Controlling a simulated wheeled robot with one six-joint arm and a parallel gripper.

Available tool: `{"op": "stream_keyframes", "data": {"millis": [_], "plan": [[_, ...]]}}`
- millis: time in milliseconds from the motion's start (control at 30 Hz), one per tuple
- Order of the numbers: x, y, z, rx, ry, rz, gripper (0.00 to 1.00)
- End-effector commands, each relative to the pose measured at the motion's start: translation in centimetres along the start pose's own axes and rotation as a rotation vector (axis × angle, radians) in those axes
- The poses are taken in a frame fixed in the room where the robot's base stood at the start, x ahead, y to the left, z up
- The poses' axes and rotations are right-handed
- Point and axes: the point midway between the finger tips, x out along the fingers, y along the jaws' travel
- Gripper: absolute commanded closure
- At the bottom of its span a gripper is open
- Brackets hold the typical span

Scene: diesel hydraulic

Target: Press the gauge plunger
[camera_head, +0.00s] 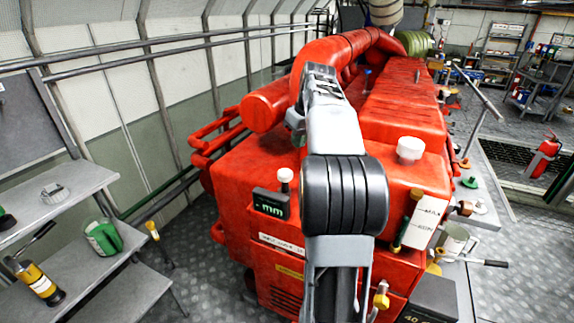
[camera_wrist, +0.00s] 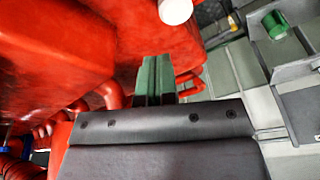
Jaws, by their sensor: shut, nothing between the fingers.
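The gauge (camera_head: 271,204) is a small dark box with a green "mm" display, on the front left of the red engine. Its plunger (camera_head: 284,178) has a white round knob on a thin stem and stands upright above the box. In the wrist view my gripper (camera_wrist: 158,72) shows green fingers that are shut and empty, in front of red engine surfaces. A white cylinder (camera_wrist: 175,10) shows at the top edge of that view, apart from the fingers; I cannot tell whether it is the plunger knob.
The red engine (camera_head: 400,105) fills the middle. A white cap (camera_head: 410,149) and a MAX/MIN level plate (camera_head: 422,222) are to the right of my arm.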

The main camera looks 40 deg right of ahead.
Motion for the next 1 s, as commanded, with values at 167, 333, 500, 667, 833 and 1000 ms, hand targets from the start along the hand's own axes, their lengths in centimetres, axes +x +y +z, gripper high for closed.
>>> {"op": "stream_keyframes", "data": {"millis": [167, 333, 500, 667, 833, 1000], "plan": [[-4.0, -0.3, -1.4, -0.239, 0.027, -0.030, 1.00], [-5.5, -1.5, -1.0, -0.407, 0.016, -0.072, 1.00], [-5.6, -1.7, -0.7, -0.470, 0.006, -0.086, 1.00], [-5.5, -1.7, -0.8, -0.478, 0.007, -0.085, 1.00], [-5.5, -1.7, -0.8, -0.477, 0.007, -0.084, 1.00], [-4.8, -1.8, -0.7, -0.476, 0.006, -0.086, 1.00]]}}
